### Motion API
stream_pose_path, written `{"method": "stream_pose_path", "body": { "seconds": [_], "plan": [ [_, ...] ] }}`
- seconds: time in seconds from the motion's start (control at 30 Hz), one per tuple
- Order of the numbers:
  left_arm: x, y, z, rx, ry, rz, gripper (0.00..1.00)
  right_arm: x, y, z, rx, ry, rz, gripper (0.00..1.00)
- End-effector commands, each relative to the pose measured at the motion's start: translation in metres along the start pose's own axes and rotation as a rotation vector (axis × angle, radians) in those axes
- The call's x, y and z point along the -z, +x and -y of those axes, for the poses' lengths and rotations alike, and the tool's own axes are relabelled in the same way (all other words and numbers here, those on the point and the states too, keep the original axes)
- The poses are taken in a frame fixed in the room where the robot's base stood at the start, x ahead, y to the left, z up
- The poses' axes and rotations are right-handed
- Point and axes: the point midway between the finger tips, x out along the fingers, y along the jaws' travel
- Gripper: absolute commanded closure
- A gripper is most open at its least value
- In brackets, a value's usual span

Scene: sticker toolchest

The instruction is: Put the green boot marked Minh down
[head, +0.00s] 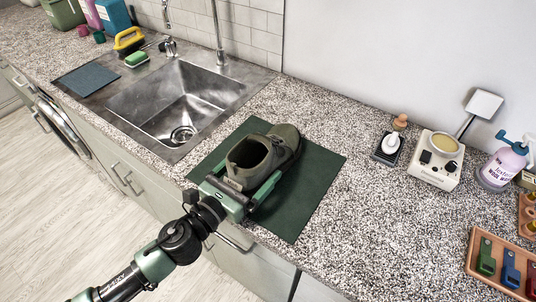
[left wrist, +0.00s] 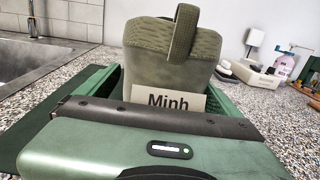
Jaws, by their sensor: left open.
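The green boot (head: 268,152) stands upright on a dark green mat (head: 315,185) on the speckled counter. In the left wrist view the boot's heel (left wrist: 165,65) faces me, with a pull loop at the top and a pale label reading "Minh" (left wrist: 168,99). My left gripper (head: 250,178) is open, low at the heel end. Its green fingers lie along both sides of the boot; the far finger is mostly hidden by the boot in the head view. My right gripper is not in view.
A steel sink (head: 180,102) lies to the left of the mat. A white device (head: 436,160), a soap-like item on a dark stand (head: 388,148), a pump bottle (head: 502,167) and a tool tray (head: 480,268) stand at the right. The counter between mat and device is clear.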

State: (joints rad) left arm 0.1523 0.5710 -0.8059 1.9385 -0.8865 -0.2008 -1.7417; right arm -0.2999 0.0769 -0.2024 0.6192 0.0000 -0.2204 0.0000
Motion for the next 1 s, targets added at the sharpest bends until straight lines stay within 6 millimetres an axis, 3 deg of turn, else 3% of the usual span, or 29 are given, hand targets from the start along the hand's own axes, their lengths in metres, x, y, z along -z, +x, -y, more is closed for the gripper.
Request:
{"method": "stream_pose_path", "body": {
  "seconds": [0.13,0.4,0.47,0.77,1.0],
  "plan": [
    [0.0,0.0,0.0,0.0,0.0,0.0,0.08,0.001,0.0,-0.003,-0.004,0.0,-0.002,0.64],
    [0.0,-0.001,0.0,0.0,0.0,0.0,0.83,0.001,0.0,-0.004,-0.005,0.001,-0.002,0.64],
    [0.0,-0.001,0.0,0.0,0.0,0.0,0.98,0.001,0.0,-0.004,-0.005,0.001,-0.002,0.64],
    [-0.005,0.0,0.0,0.0,0.002,0.005,1.0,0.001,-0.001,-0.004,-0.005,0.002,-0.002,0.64],
    [-0.033,0.0,0.0,0.001,0.006,0.008,1.0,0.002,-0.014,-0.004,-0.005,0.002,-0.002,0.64]
  ]
}}
